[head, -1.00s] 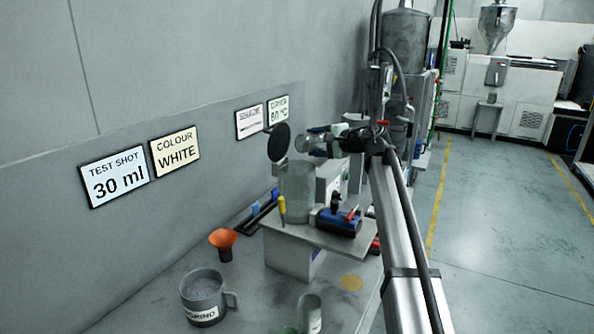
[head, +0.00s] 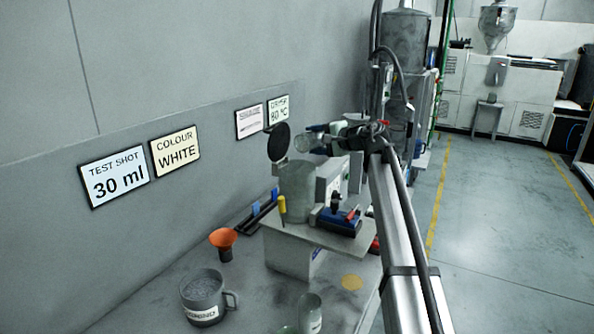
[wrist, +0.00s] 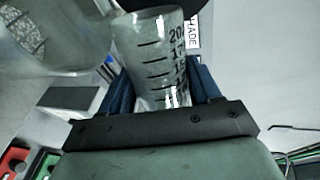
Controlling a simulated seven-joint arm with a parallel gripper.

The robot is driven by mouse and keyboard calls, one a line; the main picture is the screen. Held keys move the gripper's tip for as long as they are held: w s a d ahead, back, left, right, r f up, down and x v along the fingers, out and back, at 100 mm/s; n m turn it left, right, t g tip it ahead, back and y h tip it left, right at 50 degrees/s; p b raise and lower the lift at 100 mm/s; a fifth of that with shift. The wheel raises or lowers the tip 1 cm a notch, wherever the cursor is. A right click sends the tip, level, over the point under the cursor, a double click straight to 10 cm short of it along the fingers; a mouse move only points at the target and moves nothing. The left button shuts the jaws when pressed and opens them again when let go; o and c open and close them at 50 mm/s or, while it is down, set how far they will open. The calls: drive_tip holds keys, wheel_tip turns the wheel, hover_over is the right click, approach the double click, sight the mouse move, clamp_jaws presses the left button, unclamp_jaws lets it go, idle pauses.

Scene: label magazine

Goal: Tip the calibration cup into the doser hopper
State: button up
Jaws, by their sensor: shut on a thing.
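My gripper (head: 331,143) is shut on the clear calibration cup (head: 309,143), holding it tipped on its side above the doser hopper (head: 297,188). The hopper is a grey see-through cylinder with its round black lid (head: 279,142) standing open. In the wrist view, the graduated cup (wrist: 152,55) sits between the blue fingers of my gripper (wrist: 163,88). The hopper wall (wrist: 75,45) shows at the upper left there, with pale granules (wrist: 22,38) behind it. I cannot tell what is left in the cup or whether anything is falling.
The doser's stand (head: 292,255) carries a blue-and-black device (head: 339,221) and a yellow-handled tool (head: 282,207). An orange funnel (head: 223,240), a grey mug of granules (head: 206,296) and a clear beaker (head: 310,315) stand on the bench in front. The wall is close on the left.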

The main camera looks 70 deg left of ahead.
drive_tip(key=shift+s+d+f+n+t, duration=0.1)
drive_tip(key=shift+s+n+t, duration=0.1)
drive_tip(key=shift+n, duration=0.2)
drive_tip(key=shift+s+f+n+t, duration=0.1)
drive_tip(key=shift+n+t, duration=0.1)
drive_tip(key=shift+n, duration=0.2)
idle(0.7)
drive_tip(key=shift+s+d+r+n+t+y+p, duration=0.2)
drive_tip(key=shift+s+r+n+y+p, duration=0.15)
drive_tip(key=shift+n, duration=0.3)
drive_tip(key=shift+s+d+r+n+t+y+p, duration=0.2)
drive_tip(key=shift+r+n, duration=0.2)
drive_tip(key=shift+n, duration=0.25)
idle(1.4)
drive_tip(key=shift+w+a, duration=0.1)
idle(0.8)
